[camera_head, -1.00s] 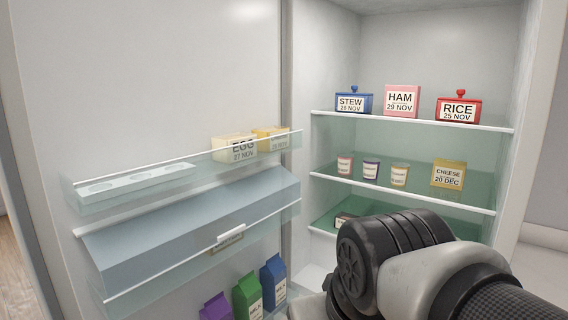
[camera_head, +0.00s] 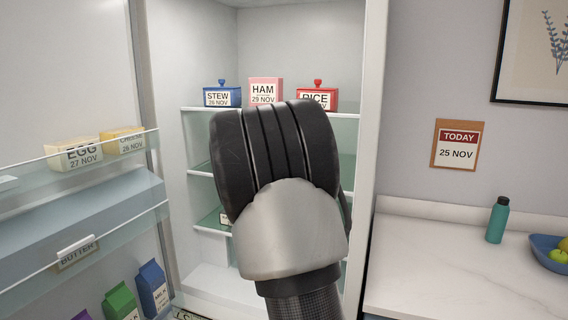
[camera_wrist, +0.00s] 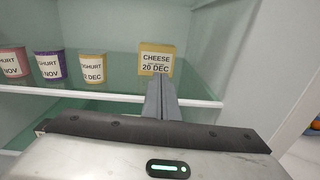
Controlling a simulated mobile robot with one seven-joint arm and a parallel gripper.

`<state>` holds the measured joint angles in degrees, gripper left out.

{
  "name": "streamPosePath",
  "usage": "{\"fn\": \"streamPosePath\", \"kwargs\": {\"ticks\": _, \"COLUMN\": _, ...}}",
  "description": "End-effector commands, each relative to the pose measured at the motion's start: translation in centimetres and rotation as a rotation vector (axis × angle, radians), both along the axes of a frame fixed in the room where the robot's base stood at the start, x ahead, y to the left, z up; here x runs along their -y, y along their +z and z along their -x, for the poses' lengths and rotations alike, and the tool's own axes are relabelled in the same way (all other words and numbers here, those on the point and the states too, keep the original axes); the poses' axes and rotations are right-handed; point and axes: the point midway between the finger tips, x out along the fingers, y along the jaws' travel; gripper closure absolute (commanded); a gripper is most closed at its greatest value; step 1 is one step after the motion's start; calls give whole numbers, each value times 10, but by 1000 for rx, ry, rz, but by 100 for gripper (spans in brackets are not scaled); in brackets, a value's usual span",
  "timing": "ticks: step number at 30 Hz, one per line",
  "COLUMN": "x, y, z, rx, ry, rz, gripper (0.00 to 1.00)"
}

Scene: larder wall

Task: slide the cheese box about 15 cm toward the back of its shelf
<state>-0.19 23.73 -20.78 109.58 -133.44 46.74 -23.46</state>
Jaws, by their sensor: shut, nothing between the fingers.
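The cheese box (camera_wrist: 156,58) is yellow with a white label reading CHEESE 20 DEC. It stands upright on the glass middle shelf (camera_wrist: 120,89), near the right side in the wrist view. My gripper (camera_wrist: 161,78) is shut and empty. Its fingertips point at the lower front of the box and overlap its bottom edge in the picture; I cannot tell whether they touch it. In the head view my arm hides the cheese box and the gripper's fingers.
Several yoghurt pots (camera_wrist: 93,68) stand left of the box. The fridge's right wall (camera_wrist: 200,45) is close on the right. Stew (camera_head: 222,96), ham (camera_head: 265,91) and rice (camera_head: 317,98) stand on the shelf above. Another cheese box (camera_head: 123,140) sits in the open door's rack.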

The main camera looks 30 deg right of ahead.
Motion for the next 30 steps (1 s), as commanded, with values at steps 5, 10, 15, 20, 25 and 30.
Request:
{"fn": "streamPosePath", "kwargs": {"ticks": 5, "x": 8, "y": -2, "z": -15, "rx": -31, "ry": 22, "rz": 40, "gripper": 100}}
{"fn": "streamPosePath", "kwargs": {"ticks": 10, "x": 32, "y": -2, "z": -34, "rx": -31, "ry": 21, "rz": 38, "gripper": 100}}
{"fn": "streamPosePath", "kwargs": {"ticks": 15, "x": 61, "y": -2, "z": -58, "rx": -29, "ry": 20, "rz": 37, "gripper": 100}}
{"fn": "streamPosePath", "kwargs": {"ticks": 20, "x": 84, "y": -1, "z": -78, "rx": -27, "ry": 21, "rz": 36, "gripper": 100}}
{"fn": "streamPosePath", "kwargs": {"ticks": 25, "x": 100, "y": -1, "z": -91, "rx": -27, "ry": 22, "rz": 34, "gripper": 100}}
{"fn": "streamPosePath", "kwargs": {"ticks": 30, "x": 106, "y": -2, "z": -97, "rx": -28, "ry": 23, "rz": 34, "gripper": 100}}
